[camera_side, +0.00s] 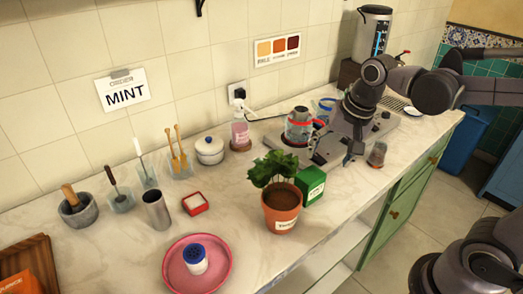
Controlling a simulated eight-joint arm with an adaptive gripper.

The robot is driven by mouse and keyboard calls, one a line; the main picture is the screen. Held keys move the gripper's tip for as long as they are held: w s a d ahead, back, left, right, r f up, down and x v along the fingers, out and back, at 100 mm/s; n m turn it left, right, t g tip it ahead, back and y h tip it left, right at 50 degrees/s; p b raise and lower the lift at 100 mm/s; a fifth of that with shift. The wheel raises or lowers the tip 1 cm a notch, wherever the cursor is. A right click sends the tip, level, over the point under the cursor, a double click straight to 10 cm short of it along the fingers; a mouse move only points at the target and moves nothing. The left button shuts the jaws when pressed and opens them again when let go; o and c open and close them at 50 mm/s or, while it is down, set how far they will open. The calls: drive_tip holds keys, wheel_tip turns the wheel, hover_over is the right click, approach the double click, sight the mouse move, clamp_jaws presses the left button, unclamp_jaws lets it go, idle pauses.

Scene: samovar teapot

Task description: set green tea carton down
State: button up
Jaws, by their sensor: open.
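The green tea carton (312,186) stands upright on the marble counter, right behind the potted plant. The plant's terracotta pot hides part of its left side. A white label shows on its front. My gripper (335,158) points down just behind and to the right of the carton. Its dark fingers are spread and hold nothing. I cannot tell whether a finger touches the carton.
The terracotta pot (282,208) stands close in front. A glass teapot with a red band (299,127) is left of my gripper, and a small glass (377,154) is to its right. A pink tray (222,275) lies at the front. The counter's front edge is nearby.

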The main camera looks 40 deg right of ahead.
drive_tip(key=s+n+t, duration=0.1)
drive_tip(key=n, duration=0.2)
drive_tip(key=s+f+n+t, duration=0.1)
drive_tip(key=n, duration=0.2)
drive_tip(key=s+f+n+t, duration=0.1)
drive_tip(key=s+n, duration=0.1)
drive_tip(key=n, duration=0.1)
drive_tip(key=shift+d+n+t, duration=0.1)
drive_tip(key=shift+n+t, duration=0.2)
drive_tip(key=shift+t, duration=0.1)
idle(0.6)
